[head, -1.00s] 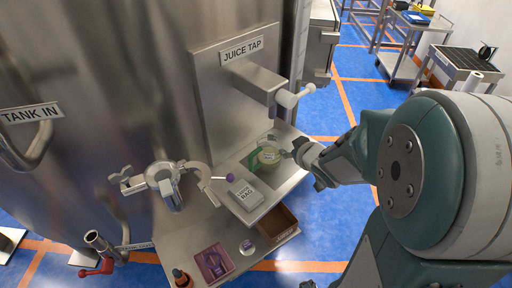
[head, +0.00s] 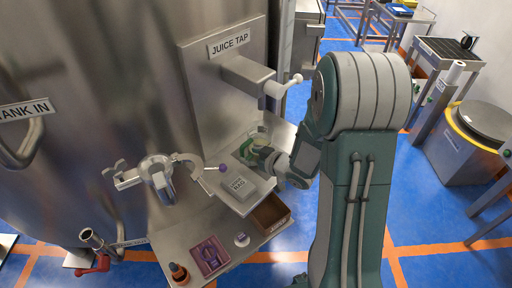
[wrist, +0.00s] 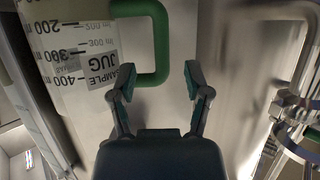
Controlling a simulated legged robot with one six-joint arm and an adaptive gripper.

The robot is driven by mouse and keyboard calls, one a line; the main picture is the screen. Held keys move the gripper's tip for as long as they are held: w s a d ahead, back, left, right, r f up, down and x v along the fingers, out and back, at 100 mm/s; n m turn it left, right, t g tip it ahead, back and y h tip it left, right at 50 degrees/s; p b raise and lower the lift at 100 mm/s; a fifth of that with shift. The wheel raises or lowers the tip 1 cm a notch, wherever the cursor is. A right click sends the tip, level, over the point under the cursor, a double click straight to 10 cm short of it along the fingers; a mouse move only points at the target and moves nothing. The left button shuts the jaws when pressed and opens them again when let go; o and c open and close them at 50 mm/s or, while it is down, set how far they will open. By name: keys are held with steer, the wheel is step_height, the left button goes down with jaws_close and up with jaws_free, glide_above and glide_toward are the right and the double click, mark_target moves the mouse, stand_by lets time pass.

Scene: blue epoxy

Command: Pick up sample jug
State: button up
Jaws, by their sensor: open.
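The sample jug (wrist: 88,20) is clear with printed volume marks, a "SAMPLE JUG" label and a green handle (wrist: 161,40). In the head view the jug (head: 260,134) stands on the steel shelf under the juice tap, partly hidden by my gripper (head: 265,162). In the wrist view my gripper (wrist: 160,72) is open and empty. The near end of the green handle shows between its two fingertips. I cannot tell whether a finger touches it.
A box labelled RAG (head: 238,185) lies on the shelf beside the jug. The juice tap (head: 262,82) juts out above. A clamp fitting (head: 160,178) sticks out at left.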

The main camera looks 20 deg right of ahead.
mark_target(244, 154)
steer(key=x, duration=0.4)
steer(key=shift+a, duration=0.1)
steer(key=shift+s, duration=0.1)
jaws_close()
steer(key=shift+r, duration=0.2)
